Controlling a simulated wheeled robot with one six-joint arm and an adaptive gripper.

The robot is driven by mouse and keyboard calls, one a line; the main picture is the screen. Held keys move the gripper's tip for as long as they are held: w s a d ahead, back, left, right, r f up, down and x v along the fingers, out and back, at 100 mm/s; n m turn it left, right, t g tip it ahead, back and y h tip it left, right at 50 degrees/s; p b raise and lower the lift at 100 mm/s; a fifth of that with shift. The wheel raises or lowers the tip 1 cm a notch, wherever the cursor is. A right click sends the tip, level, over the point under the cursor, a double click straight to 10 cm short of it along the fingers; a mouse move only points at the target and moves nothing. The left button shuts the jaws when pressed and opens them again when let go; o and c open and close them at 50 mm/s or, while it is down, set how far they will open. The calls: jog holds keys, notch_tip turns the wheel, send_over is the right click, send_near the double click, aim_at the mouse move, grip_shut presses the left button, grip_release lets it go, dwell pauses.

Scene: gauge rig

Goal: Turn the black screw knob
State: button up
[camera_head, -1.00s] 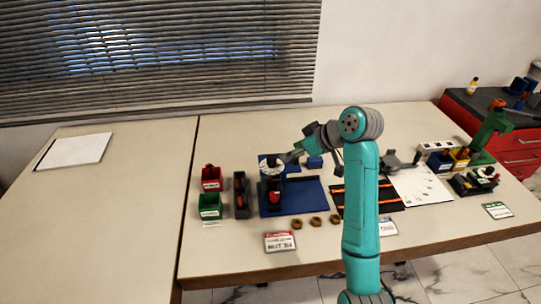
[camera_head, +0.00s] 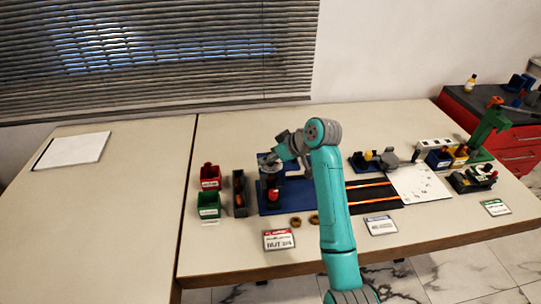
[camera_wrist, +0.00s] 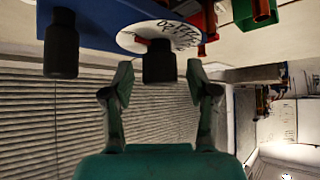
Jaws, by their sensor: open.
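In the wrist view, my gripper (camera_wrist: 160,86) is open, with one finger on each side of a black cylindrical knob (camera_wrist: 159,58). The knob's near end is between or just beyond the fingertips, with a gap showing on both sides. A white dial with dark marks (camera_wrist: 182,34) is partly behind it. A second black cylinder (camera_wrist: 61,45) stands to the left beside a blue base (camera_wrist: 95,28). In the head view, my gripper (camera_head: 269,160) is at the top of the gauge rig on its blue base plate (camera_head: 308,192); the knob is not clearly visible there.
In the head view, a red bin (camera_head: 210,184), a green bin (camera_head: 208,206) and a dark narrow tray (camera_head: 239,205) stand left of the rig. Brass-coloured rings (camera_head: 296,221) and a red-edged card (camera_head: 279,240) lie in front. The left table is mostly clear.

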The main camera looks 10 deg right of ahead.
grip_shut()
